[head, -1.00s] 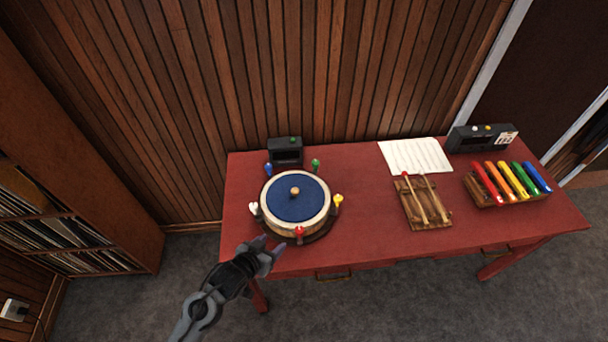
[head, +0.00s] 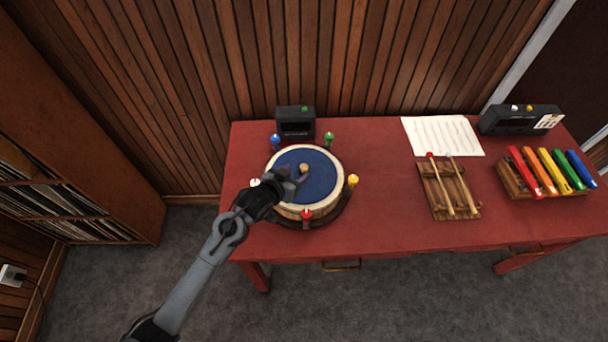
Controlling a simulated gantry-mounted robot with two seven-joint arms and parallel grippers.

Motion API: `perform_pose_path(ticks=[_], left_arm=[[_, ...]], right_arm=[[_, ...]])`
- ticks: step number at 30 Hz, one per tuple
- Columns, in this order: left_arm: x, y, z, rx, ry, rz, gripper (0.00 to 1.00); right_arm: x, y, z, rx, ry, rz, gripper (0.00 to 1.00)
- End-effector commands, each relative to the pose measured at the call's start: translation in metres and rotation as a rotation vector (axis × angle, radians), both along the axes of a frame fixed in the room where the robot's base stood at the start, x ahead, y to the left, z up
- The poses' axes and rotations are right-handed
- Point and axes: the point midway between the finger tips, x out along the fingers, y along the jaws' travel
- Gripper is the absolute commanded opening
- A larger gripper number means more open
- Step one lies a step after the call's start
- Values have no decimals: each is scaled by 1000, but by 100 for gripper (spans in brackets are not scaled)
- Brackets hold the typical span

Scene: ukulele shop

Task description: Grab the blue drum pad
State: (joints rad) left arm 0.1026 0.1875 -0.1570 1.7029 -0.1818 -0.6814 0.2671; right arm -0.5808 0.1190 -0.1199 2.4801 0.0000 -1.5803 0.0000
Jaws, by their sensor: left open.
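The blue drum pad (head: 321,174) is the round blue top inside a pale rim, with a small wooden knob (head: 304,168) at its middle. It lies on the round drum (head: 322,211) at the left part of the red table. Colored pegs stand around the drum. My left gripper (head: 294,180) is open over the left side of the pad, its fingertips close to the knob. I cannot tell whether the fingers touch the pad. The gripper hides part of the pad's left edge. My right gripper is not in view.
A black box (head: 295,122) stands behind the drum. A paper sheet (head: 442,136), a wooden rack with two mallets (head: 436,193), a row of colored bars (head: 548,170) and a black device (head: 519,120) are to the right. The red table (head: 385,205) is clear between drum and rack.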

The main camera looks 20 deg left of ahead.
Motion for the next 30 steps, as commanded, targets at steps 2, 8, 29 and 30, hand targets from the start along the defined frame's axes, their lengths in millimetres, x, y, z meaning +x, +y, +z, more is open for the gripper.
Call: perform_pose_path(ticks=[2, 8, 29, 30], left_arm=[[8, -2, -5, -2, 0, 1, 57], [16, -4, -9, -1, 0, 0, 57], [58, -10, -35, 0, 0, 0, 57], [58, -10, -35, 0, 0, 0, 57]], right_arm=[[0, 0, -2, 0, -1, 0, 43], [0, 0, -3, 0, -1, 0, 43], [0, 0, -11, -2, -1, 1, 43], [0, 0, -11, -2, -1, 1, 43]])
